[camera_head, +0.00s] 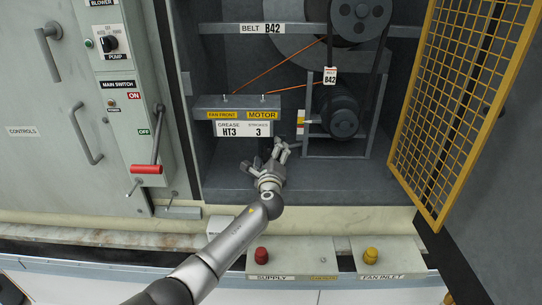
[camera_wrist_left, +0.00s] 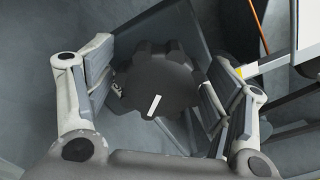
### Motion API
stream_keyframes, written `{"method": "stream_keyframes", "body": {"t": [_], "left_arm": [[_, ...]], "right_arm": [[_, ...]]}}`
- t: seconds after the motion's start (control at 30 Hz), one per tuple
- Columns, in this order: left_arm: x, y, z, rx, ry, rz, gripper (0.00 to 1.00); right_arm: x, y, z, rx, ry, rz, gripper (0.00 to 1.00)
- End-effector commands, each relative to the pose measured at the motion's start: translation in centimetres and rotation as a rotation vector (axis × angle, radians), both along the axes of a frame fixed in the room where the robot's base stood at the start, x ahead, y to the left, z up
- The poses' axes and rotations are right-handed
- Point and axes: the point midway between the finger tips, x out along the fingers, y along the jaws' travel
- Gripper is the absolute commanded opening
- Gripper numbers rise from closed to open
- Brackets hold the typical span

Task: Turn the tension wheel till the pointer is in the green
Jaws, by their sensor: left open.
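The tension wheel (camera_wrist_left: 160,85) is a dark lobed knob with a white mark on its face. In the left wrist view it sits between the two fingers of my left gripper (camera_wrist_left: 157,92), which are spread on either side of it. I cannot tell whether either finger touches it. In the head view my left gripper (camera_head: 281,149) reaches into the cabinet, low and left of the motor, and hides the wheel. A small coloured scale (camera_head: 300,122) with red, yellow and white stands just above and right of the gripper. The pointer is too small to make out.
The motor (camera_head: 341,112) with its pulley and belt stands right of the gripper. A yellow mesh door (camera_head: 455,95) is open at the right. A labelled shelf (camera_head: 240,105) lies above the gripper. A red-handled lever (camera_head: 147,169) is on the left panel.

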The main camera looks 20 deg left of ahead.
Motion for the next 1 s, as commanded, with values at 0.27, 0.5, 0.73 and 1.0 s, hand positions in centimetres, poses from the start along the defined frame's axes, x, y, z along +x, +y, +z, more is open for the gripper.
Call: {"method": "stream_keyframes", "body": {"t": [0.27,0.5,0.73,1.0], "left_arm": [[-1.4,-0.4,0.0,-0.002,-0.001,-0.001,0.76],[-4.9,-1.4,-0.1,-0.002,0.000,-0.001,0.76],[-8.7,-2.5,-0.1,-0.001,0.001,-0.002,0.76],[-11.3,-3.3,-0.1,0.000,0.001,-0.001,0.76]], "right_arm": [[0.0,-0.1,0.0,-0.002,0.000,0.001,0.00],[0.0,-0.1,0.0,-0.001,0.000,0.001,0.00],[0.0,-0.1,0.0,-0.001,0.000,0.001,0.00],[0.0,-0.1,0.0,-0.001,0.000,0.001,0.00]]}}
